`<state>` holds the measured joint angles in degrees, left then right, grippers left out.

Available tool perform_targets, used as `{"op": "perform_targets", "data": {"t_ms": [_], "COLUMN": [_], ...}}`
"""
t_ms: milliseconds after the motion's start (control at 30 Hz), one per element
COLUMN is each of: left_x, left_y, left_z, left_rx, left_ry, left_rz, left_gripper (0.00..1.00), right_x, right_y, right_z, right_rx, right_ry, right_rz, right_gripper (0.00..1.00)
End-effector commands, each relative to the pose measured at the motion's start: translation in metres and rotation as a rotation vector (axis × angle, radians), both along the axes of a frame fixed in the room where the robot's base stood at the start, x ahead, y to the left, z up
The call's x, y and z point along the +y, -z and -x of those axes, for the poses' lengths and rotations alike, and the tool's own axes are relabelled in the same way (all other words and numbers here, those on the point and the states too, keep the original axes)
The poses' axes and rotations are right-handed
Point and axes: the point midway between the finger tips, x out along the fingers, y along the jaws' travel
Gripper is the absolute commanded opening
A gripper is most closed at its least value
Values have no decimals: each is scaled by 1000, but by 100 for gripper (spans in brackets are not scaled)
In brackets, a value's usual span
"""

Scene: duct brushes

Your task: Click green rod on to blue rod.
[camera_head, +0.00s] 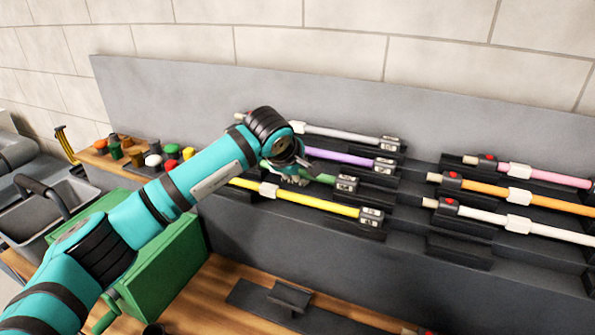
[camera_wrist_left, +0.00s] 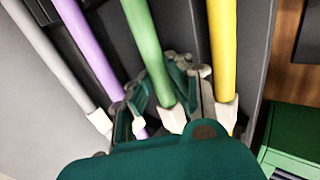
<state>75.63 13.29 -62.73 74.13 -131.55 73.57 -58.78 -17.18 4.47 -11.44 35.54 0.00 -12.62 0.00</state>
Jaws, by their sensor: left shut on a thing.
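The green rod (camera_head: 322,179) lies in the rack between the purple and yellow rods, with a dark end piece at its right end. In the left wrist view the green rod (camera_wrist_left: 147,50) runs between my fingers, with a white collar just below them. My left gripper (camera_head: 290,174) is shut on the green rod; its fingers (camera_wrist_left: 168,88) show on both sides of it. My arm hides the rod's left part in the head view. I see no blue rod; a rod tip at the bottom edge of the head view is too cut off to tell its colour. My right gripper is not in view.
Pink, orange and white rods (camera_head: 550,232) rest at the right. A green box (camera_head: 165,262) stands left; a dark holder (camera_head: 290,298) sits on the wooden table.

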Motion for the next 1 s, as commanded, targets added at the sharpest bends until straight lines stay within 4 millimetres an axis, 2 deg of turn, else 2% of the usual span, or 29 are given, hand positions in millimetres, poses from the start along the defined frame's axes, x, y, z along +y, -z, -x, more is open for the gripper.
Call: {"op": "perform_targets", "data": {"t_ms": [467,1000], "left_x": [0,0], "left_y": [-3,-44], "left_z": [0,0], "left_rx": [-2,-2], "left_ry": [0,0], "left_rz": [1,1], "left_gripper": [0,0], "right_x": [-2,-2], "right_y": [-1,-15], "right_z": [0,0], "right_rx": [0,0], "right_ry": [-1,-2], "right_rz": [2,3], "right_gripper": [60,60]}}
